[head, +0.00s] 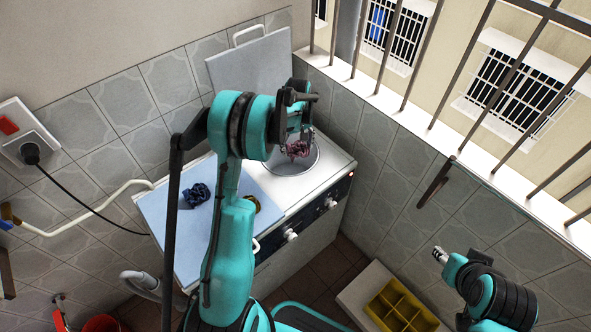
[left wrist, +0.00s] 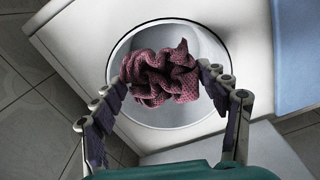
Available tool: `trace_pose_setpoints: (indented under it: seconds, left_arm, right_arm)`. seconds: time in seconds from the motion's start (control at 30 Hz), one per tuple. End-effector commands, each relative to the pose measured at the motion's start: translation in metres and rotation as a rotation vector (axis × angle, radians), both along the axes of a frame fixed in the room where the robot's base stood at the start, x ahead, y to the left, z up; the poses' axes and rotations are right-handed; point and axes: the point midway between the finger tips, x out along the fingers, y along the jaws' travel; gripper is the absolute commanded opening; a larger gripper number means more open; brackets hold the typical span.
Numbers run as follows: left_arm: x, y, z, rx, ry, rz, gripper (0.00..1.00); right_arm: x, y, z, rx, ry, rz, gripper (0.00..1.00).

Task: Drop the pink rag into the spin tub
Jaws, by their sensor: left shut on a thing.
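The pink rag (head: 298,149) is a crumpled, dusky pink cloth. My left gripper (head: 300,142) is shut on it, with a finger on either side of the bunched cloth in the left wrist view (left wrist: 160,78). The spin tub (head: 291,168) is the round opening in the white washing machine, and its rim also shows in the left wrist view (left wrist: 118,52). The rag is over the tub's opening, and its exact height is hard to tell. My right gripper (head: 440,254) is far off at the lower right, and its fingers are too small to read.
A raised grey-blue lid (head: 250,72) stands behind the tub. A dark blue rag (head: 196,195) and an olive-yellow item (head: 257,202), partly hidden by my arm, lie on the pale blue cover (head: 160,222). A yellow divided crate (head: 398,308) sits low at right. Window bars line the right.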

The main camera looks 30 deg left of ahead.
Motion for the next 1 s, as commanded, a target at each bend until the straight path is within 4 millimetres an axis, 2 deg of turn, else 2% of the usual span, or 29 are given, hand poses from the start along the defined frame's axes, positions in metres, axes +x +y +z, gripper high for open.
trace_pose_setpoints:
  seconds: [0.03,0.1,0.23,0.47,0.8,1.0]
  left_arm:
    - [0.010,0.020,-0.001,0.000,0.000,0.087,0.50]
    - [0.019,0.040,-0.003,-0.001,0.001,0.190,0.50]
    - [0.027,0.061,-0.007,0.000,0.001,0.304,0.50]
    - [0.029,0.066,-0.020,0.000,0.000,0.334,0.50]
    - [0.029,0.065,-0.060,0.000,0.000,0.331,0.50]
    - [0.028,0.065,-0.069,0.000,0.000,0.331,0.50]
  right_arm:
    - [0.000,0.000,0.004,0.000,0.000,0.000,0.40]
    - [0.000,0.000,0.005,0.000,0.000,0.000,0.40]
    - [0.000,0.000,0.007,0.000,0.000,0.000,0.40]
    - [0.000,0.000,0.000,0.000,0.000,0.000,0.40]
    - [0.000,0.000,-0.022,0.000,0.000,0.000,0.40]
    - [0.000,0.000,-0.026,0.000,0.000,0.000,0.40]
